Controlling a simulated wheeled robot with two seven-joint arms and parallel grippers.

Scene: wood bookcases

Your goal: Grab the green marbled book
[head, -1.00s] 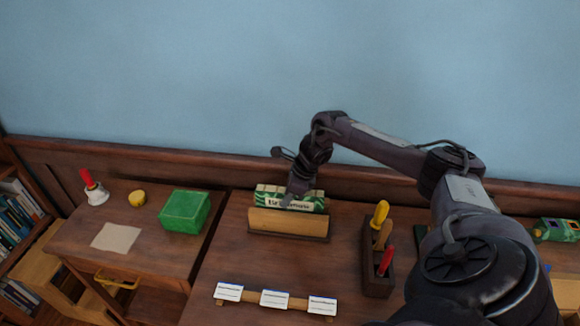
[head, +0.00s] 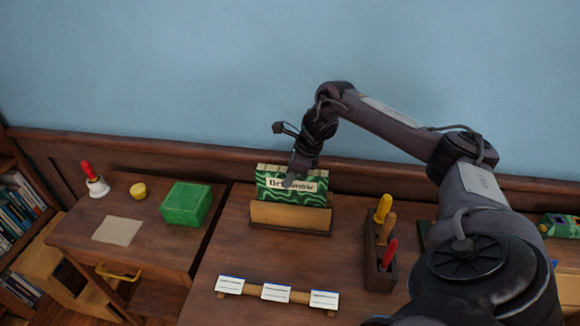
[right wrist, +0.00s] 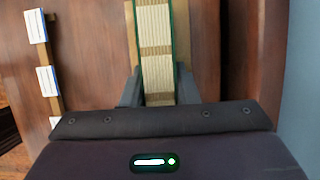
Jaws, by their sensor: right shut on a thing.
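The green marbled book (head: 318,198) has a pale label on its cover and stands upright behind the front board of a wooden holder (head: 290,216). It shows higher above that board than a low book would. My right gripper (head: 292,180) is at the book's top edge and shut on it. In the right wrist view, the book's pale page edge (right wrist: 155,45) runs between the two fingers (right wrist: 155,88), with the green cover showing as thin edges. The book's lower part is hidden by the holder. My left gripper is not in view.
A green box (head: 186,204), a bell (head: 96,182) and a yellow round object (head: 138,190) stand on the left desk. A tool holder (head: 378,255) with colored handles stands right of the book holder. A rail with white cards (head: 276,292) lies in front.

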